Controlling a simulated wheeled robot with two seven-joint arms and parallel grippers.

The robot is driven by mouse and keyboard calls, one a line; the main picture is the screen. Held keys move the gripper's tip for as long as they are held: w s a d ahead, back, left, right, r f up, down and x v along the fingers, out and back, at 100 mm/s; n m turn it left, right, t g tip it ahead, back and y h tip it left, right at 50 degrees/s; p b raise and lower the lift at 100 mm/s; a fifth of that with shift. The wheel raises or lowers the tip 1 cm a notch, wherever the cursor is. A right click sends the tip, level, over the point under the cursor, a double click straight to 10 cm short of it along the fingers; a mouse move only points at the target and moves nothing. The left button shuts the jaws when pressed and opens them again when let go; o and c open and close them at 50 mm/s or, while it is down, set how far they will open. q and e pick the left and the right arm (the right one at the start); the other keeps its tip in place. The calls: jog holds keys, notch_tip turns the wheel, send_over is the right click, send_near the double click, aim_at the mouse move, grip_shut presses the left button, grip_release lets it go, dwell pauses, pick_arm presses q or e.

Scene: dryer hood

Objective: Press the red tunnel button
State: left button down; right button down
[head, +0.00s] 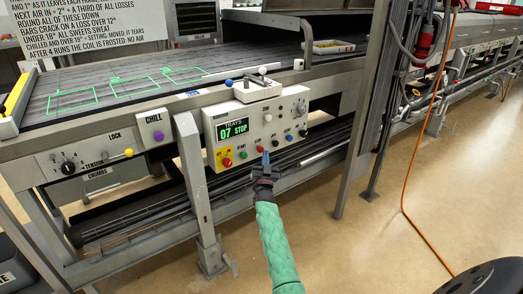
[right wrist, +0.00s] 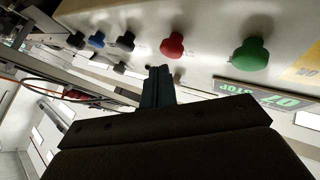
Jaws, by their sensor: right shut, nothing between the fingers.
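The control panel (head: 219,133) has a lit display reading "TRAYS 07 STOP". A small red button (head: 260,149) sits in its lower row, between a green button (head: 243,155) and darker knobs; I cannot read its label. A larger red button (head: 227,162) sits on a yellow plate at the panel's lower left. My right gripper (head: 265,159) is shut and empty, its tips just below the small red button. In the right wrist view, the fingertips (right wrist: 158,73) are close beside the red button (right wrist: 172,45) and seem apart from it. My left gripper is not in view.
A blue button (head: 288,138) and a black knob (head: 303,133) are to the right on the same row. A steel leg (head: 193,180) stands left of my arm. A purple button (head: 158,136) is on the "CHILL" box. An orange cable (head: 405,190) runs along the floor.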

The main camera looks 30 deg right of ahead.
dwell(0.3)
jog(key=s+p, duration=0.2)
jog(key=s, duration=0.3)
jog(key=shift+d+p, duration=0.2)
jog(key=shift+p, duration=0.2)
dwell(0.5)
